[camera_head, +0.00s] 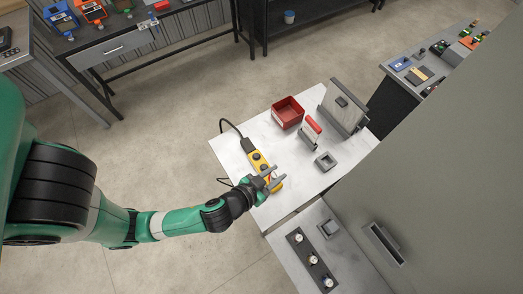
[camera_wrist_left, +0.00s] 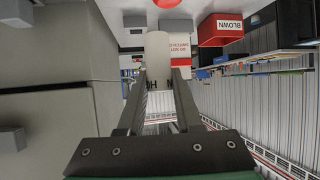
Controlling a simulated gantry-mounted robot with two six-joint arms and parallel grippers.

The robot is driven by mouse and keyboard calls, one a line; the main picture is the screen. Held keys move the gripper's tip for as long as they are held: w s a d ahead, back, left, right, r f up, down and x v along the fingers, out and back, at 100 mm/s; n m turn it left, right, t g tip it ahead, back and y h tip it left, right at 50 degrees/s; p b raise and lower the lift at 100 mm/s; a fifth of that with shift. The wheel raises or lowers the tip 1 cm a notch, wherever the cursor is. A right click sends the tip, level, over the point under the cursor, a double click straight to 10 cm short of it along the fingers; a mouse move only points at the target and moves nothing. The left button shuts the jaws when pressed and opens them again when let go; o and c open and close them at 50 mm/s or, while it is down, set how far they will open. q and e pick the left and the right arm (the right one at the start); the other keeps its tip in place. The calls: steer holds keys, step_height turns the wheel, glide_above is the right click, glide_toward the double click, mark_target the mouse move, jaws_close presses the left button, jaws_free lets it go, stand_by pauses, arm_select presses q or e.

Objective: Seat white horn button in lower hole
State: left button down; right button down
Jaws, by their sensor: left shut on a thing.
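The yellow pendant box (camera_head: 256,157) lies on the white tabletop, with dark round fittings along it and a black cable at its upper end. My left gripper (camera_head: 276,177) is over its lower end and hides that part, so I cannot see the lower hole. In the left wrist view a white cylinder, the horn button (camera_wrist_left: 157,56), shows between the fingertips of the left gripper (camera_wrist_left: 162,78), which are shut on it. Whether it touches the box cannot be told. My right gripper is not in view.
A red bin (camera_head: 276,116), a red-topped tag stand (camera_head: 310,136), a grey square holder (camera_head: 325,165) and an upright grey panel (camera_head: 354,118) stand on the table. A dark rack (camera_head: 306,247) with white-topped parts sits on a lower surface. The left wrist view shows the bin's BLOWN label (camera_wrist_left: 230,25).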

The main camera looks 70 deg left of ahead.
arm_select(q)
steer(key=a+f+b, duration=0.1)
steer(key=w+a+b, duration=0.1)
steer(key=b, duration=0.1)
steer(key=a+f+b, duration=0.1)
steer(key=b, duration=0.1)
steer(key=shift+w+a+f, duration=0.25)
steer(key=shift+f, duration=0.1)
steer(key=w+a+f+b, duration=0.1)
steer(key=a+f, duration=0.1)
steer(key=a, duration=0.1)
steer(key=w+a+f+b, duration=0.1)
steer(key=w+a+f, duration=0.1)
steer(key=a, duration=0.1)
steer(key=w+a+f+b, duration=0.1)
steer(key=a+f, duration=0.1)
steer(key=a, duration=0.1)
steer(key=shift+w+f, duration=0.2)
steer(key=shift+f, duration=0.1)
steer(key=f, duration=0.1)
steer(key=f+b, duration=0.1)
steer(key=f, duration=0.1)
steer(key=shift+w+a, duration=0.1)
steer(key=shift+a, duration=0.1)
steer(key=shift+f, duration=0.3)
